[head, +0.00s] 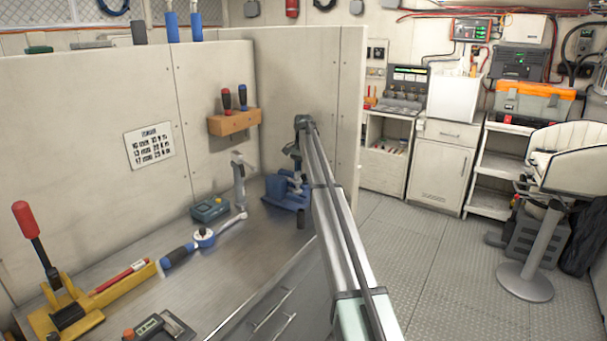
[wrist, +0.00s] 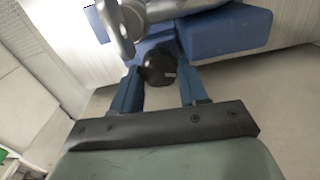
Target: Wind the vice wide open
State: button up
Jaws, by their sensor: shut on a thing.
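The blue vice (head: 284,194) stands on the metal workbench against the grey partition, and part of it is behind my arm in the head view. In the wrist view a blue block of the vice (wrist: 228,30) fills the upper right. My gripper (wrist: 158,78) has its two blue fingers on either side of a round black knob (wrist: 158,68) at the vice and is shut on it. A grey metal part (wrist: 118,28) crosses the top of the wrist view close to the knob. How far apart the vice jaws stand cannot be told.
A blue-handled wrench (head: 203,238), a blue-grey box (head: 211,208) and a yellow tool with a red-handled lever (head: 65,305) lie on the bench to the left. A wooden rack (head: 234,122) holds screwdrivers above. Open floor lies to the right.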

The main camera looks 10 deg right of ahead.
aim_at(303, 175)
jog(key=o, duration=1.1)
jog(key=shift+c, duration=0.2)
jog(key=shift+r, duration=0.15)
notch_tip(303, 175, up, 14)
jog(key=shift+f, duration=0.2)
